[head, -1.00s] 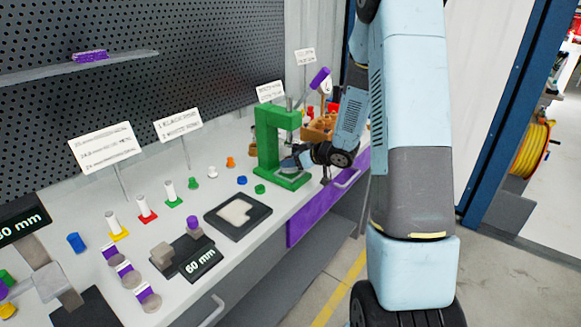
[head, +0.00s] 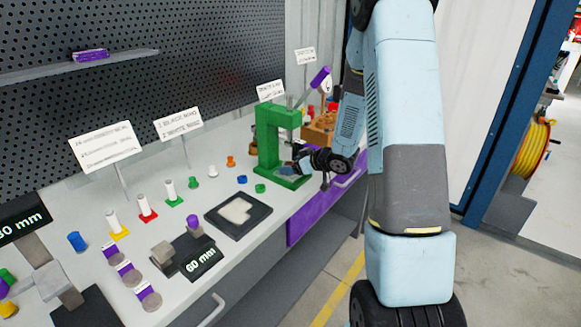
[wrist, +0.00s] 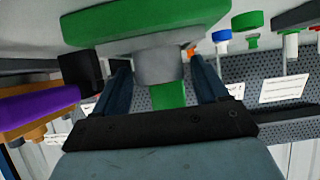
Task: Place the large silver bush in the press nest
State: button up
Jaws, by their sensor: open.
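The green press (head: 270,140) stands on the bench with its purple-tipped lever raised. My gripper (head: 288,168) is low at the press, just above its green base. In the wrist view, which looks inverted, a grey silver cylinder that looks like the large silver bush (wrist: 158,66) stands against the green base (wrist: 150,20). My open gripper (wrist: 165,85) has one dark finger on each side of it. I cannot tell whether the fingers touch it. The nest is hidden, so I cannot tell how the cylinder is seated.
A black tray (head: 211,217) with a pale insert lies left of the press. Small coloured parts and white pins on coloured bases stand along the bench. A wooden block (head: 318,132) is behind the press. The aisle to the right is open floor.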

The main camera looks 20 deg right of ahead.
jog(key=shift+r, duration=0.1)
jog(key=v, duration=1.2)
jog(key=s+d+r+m+h, duration=0.25)
jog(key=r+h, duration=0.25)
jog(key=r, duration=0.3)
jog(key=s+d+r+m+h, duration=0.1)
jog(key=s+r+m+h, duration=0.3)
jog(key=r, duration=0.4)
jog(key=s+a+r+g+y, duration=0.1)
jog(key=s+a, duration=0.4)
jog(key=s, duration=0.6)
jog(key=s+a+r+g, duration=0.3)
jog(key=s+a, duration=0.3)
jog(key=s, duration=0.5)
jog(key=shift+a+m+y, duration=0.15)
jog(key=shift+m+y, duration=0.2)
jog(key=shift+y, duration=0.05)
